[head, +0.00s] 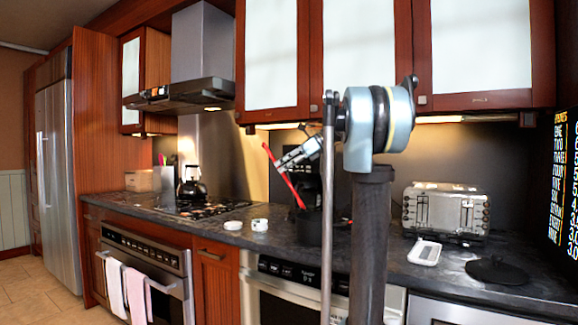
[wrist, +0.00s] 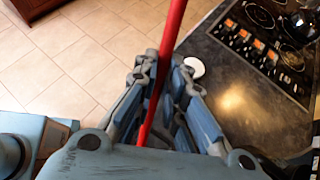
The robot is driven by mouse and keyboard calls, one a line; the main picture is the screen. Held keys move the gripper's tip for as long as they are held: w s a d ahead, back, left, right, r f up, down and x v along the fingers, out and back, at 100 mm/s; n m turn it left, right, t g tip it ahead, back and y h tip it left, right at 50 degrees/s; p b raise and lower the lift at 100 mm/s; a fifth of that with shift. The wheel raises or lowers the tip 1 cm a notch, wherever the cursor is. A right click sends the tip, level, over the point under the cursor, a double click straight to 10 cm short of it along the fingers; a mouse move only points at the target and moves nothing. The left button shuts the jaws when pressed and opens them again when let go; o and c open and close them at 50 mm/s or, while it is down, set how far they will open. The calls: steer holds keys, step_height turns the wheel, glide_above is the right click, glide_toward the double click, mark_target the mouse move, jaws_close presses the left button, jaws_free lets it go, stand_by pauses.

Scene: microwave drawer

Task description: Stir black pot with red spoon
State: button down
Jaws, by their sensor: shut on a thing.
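The red spoon (head: 287,178) is held at a steep tilt in the head view, its lower end towards the counter. It also crosses the wrist view as a red shaft (wrist: 173,25). My gripper (head: 282,163) is shut on the spoon; in the wrist view its fingers (wrist: 160,78) lie on both sides of the shaft. A dark shape that looks like the black pot (head: 308,228) stands on the counter below the gripper, partly behind my arm. The spoon's lower end is near its top; I cannot tell whether it is inside.
Two small white round items (head: 260,224) sit left of the pot. A black kettle (head: 190,183) stands at the stove (head: 205,208). A toaster (head: 445,209), a white device (head: 425,252) and a black lid (head: 497,270) are to the right. Upper cabinets (head: 275,60) hang above.

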mark_target(294, 192)
steer(key=shift+x, duration=1.15)
steer(key=shift+s+d+f, duration=0.15)
steer(key=shift+d+f, duration=0.8)
steer(key=shift+f, duration=0.55)
steer(key=shift+s+d+f, duration=0.1)
steer(key=shift+d+f, duration=0.9)
steer(key=shift+f, duration=0.5)
steer(key=shift+s+d+f, duration=0.15)
steer(key=shift+d+f, duration=0.8)
steer(key=shift+f, duration=0.55)
steer(key=shift+d, duration=0.1)
